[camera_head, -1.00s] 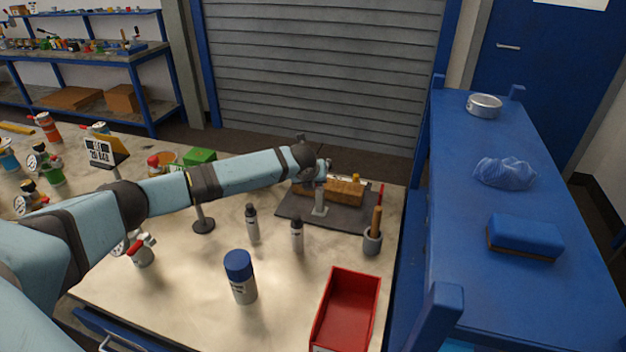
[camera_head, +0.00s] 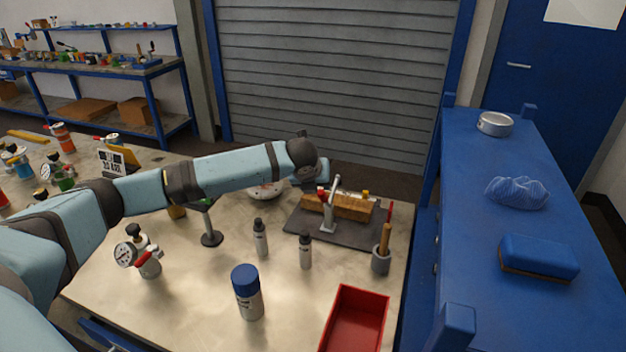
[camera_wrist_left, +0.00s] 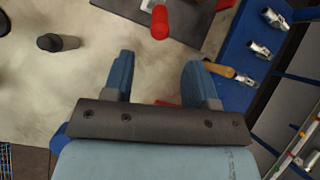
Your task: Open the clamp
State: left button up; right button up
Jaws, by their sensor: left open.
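The clamp (camera_head: 329,213) is a grey metal upright with a red-tipped handle, standing on a dark plate (camera_head: 300,224) in front of a wooden block (camera_head: 350,207). Its red handle (camera_wrist_left: 160,22) shows in the left wrist view, ahead of the fingertips and apart from them. My left gripper (camera_head: 318,172) is at the end of the arm, just left of and behind the clamp in the head view, with its fingers mostly hidden. In the left wrist view the gripper (camera_wrist_left: 158,62) is open, with nothing between its two blue fingers. My right gripper is not in view.
Two small bottles (camera_head: 261,238) (camera_head: 305,251) and a blue-capped bottle (camera_head: 248,292) stand in front. A red bin (camera_head: 357,318) is at the front edge. A blue bench (camera_head: 490,245) borders the right.

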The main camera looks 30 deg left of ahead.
pick_arm(q)
jog(key=shift+v, duration=1.4)
